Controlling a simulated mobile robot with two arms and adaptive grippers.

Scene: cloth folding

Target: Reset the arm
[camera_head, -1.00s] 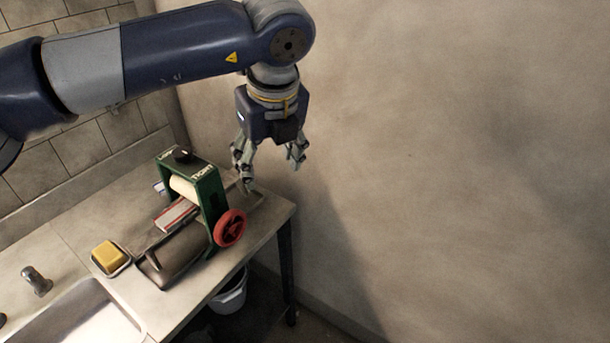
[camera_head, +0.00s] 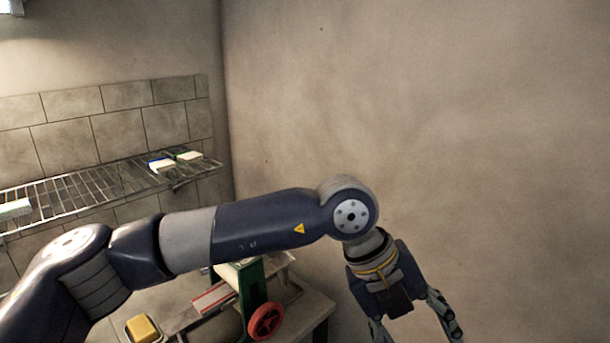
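My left arm reaches in from the lower left across the view. Its gripper (camera_head: 419,333) points down at the bottom, right of the counter. Its two fingers stand wide apart with nothing visible between them, and the fingertips are at or past the bottom edge. My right gripper is not in view. The green-framed roller device (camera_head: 252,290) with a red handwheel (camera_head: 266,321) stands on the counter, left of the gripper and apart from it. My arm hides its top. No cloth can be made out.
A yellow sponge (camera_head: 143,328) sits in a dish on the counter (camera_head: 308,312). A wire rack (camera_head: 92,190) on the tiled wall holds small boxes or bars (camera_head: 163,165). A bare wall (camera_head: 430,130) fills the right side. The space above the gripper is clear.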

